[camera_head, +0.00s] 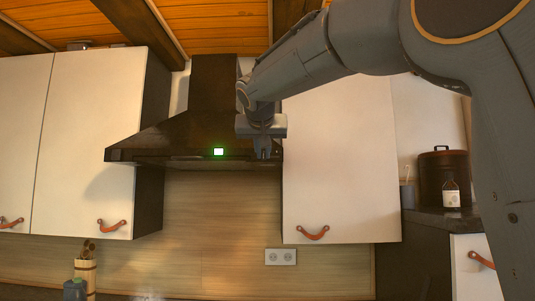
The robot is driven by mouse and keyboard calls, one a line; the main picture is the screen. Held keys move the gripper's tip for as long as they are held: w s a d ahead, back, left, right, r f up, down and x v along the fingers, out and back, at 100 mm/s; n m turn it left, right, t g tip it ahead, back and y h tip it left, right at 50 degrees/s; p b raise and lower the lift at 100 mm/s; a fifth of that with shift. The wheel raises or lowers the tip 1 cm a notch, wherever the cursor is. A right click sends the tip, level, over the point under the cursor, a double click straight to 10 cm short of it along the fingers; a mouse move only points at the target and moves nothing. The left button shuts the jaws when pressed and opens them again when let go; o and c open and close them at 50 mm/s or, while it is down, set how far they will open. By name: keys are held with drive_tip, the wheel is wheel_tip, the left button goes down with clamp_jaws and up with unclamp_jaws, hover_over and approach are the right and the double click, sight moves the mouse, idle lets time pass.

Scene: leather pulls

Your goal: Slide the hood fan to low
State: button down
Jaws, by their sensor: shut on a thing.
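The dark range hood (175,140) hangs between the white wall cabinets, with a chimney rising to the wooden ceiling. A small white square with a green glow (218,151) shows on its front edge. My gripper (263,153) is at the front edge of the hood, right of the glowing square, pointing down. It is shut on the hood's fan slider, which my fingers hide almost wholly.
White cabinets with leather pulls stand left (92,140) and right (340,160) of the hood. A socket (281,257) is on the backsplash.

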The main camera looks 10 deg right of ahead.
drive_tip(key=c, duration=1.8)
unclamp_jaws()
drive_tip(key=b+v, duration=0.2)
drive_tip(key=v, duration=0.5)
drive_tip(key=shift+s+b, duration=0.3)
drive_tip(key=shift+s, duration=0.05)
drive_tip(key=shift+a+r, duration=0.1)
drive_tip(key=shift+a, duration=0.05)
